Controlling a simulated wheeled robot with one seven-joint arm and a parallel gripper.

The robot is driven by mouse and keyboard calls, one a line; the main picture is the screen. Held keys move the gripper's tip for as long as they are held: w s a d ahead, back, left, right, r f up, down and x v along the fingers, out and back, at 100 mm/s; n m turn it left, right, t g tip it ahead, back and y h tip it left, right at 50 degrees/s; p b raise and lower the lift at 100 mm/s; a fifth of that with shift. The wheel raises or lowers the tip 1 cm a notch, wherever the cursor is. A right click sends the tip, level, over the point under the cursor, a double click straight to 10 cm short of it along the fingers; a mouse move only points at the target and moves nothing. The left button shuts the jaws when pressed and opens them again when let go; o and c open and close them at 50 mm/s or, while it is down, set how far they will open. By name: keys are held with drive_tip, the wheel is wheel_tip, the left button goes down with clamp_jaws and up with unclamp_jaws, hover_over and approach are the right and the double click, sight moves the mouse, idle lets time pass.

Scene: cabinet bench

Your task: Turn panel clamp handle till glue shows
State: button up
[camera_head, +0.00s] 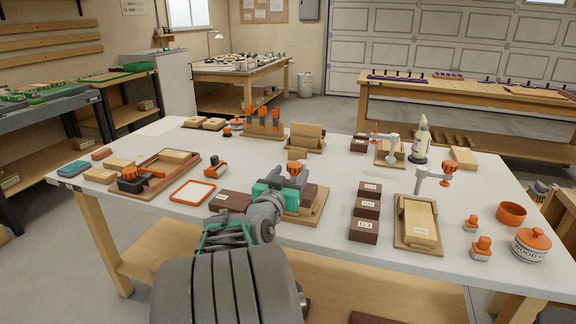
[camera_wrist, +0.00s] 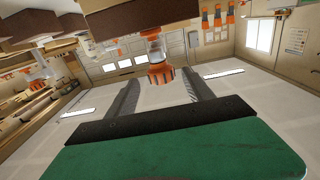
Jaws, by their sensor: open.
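An orange clamp handle (camera_head: 295,168) stands over a dark brown block (camera_head: 308,194) on a wooden base board (camera_head: 313,216), mostly behind my arm in the head view. My gripper (camera_head: 288,184), teal and grey, is at this clamp. In the wrist view the orange handle (camera_wrist: 160,75) on its light metal stem lies between the two dark fingers of my open gripper (camera_wrist: 159,86), towards their far ends. A gap shows on each side of it. The brown block (camera_wrist: 140,14) fills the top of the wrist view. No glue can be made out.
A similar clamp with an orange handle (camera_head: 438,170) stands by a pale panel (camera_head: 420,222) to the right. Labelled brown blocks (camera_head: 364,230) stand between. An orange-framed tray (camera_head: 192,192) lies to the left. An orange bowl (camera_head: 511,213) and lidded jar (camera_head: 531,245) stand at the right edge.

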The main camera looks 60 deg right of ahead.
sight(297, 163)
drive_tip(key=d, duration=0.2)
drive_tip(key=w+d, duration=0.1)
drive_tip(key=d, duration=0.4)
drive_tip(key=shift+w+d, duration=0.1)
drive_tip(key=shift+w, duration=0.05)
drive_tip(key=shift+c, duration=0.4)
drive_tip(key=c, duration=1.2)
clamp_jaws()
drive_tip(key=shift+f, duration=0.1)
drive_tip(key=shift+g+b, duration=0.3)
drive_tip(key=shift+b, duration=0.25)
